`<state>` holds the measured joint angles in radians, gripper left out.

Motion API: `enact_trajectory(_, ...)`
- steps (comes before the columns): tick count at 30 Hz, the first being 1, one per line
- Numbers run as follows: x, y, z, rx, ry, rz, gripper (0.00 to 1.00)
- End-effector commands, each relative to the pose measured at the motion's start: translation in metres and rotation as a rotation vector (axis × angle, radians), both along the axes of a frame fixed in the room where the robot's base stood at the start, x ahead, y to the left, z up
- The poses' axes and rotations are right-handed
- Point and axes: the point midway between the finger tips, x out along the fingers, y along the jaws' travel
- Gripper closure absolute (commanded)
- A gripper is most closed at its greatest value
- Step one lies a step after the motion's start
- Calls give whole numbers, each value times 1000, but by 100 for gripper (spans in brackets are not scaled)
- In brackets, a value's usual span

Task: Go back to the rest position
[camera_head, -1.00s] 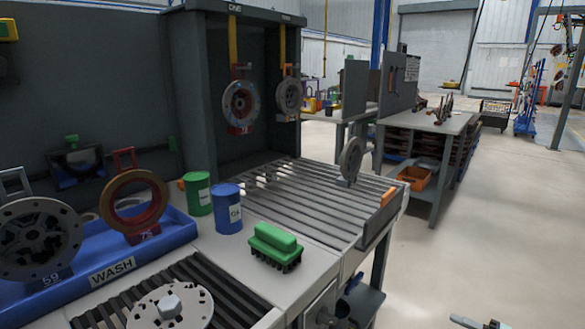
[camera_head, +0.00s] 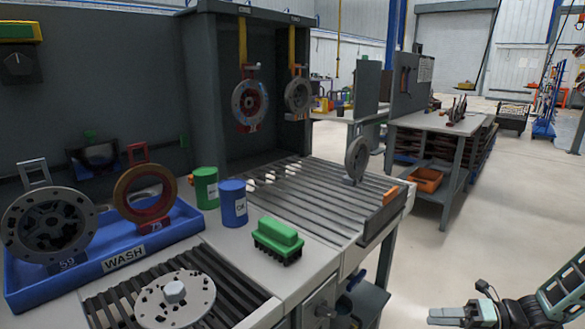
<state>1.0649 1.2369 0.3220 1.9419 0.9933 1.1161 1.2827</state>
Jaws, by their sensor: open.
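My gripper (camera_head: 452,316) is at the bottom right of the head view, above the bare floor and to the right of the workbench. Its jaws are open and I see nothing between them. Part of my arm runs off the right edge of the picture. My gripper is apart from the bench and touches nothing that I can see.
The bench holds a green brush (camera_head: 278,238), a blue can (camera_head: 233,203), a green can (camera_head: 206,187) and a blue WASH tray (camera_head: 90,268) with ring parts. Another disc (camera_head: 357,158) stands on the far rollers. Floor (camera_head: 470,235) at right is clear.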

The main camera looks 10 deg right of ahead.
Motion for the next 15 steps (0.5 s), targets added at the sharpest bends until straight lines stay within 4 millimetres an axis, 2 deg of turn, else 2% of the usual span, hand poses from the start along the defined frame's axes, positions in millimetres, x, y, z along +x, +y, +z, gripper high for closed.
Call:
enact_trajectory(3, 2, 42, 27, -141, -131, 228, 58)
enact_trajectory(7, -8, 99, 61, -314, -352, 560, 58)
enact_trajectory(12, -39, 165, 99, -479, -700, 1021, 58)
enact_trajectory(15, -62, 196, 120, -539, -927, 1290, 58)
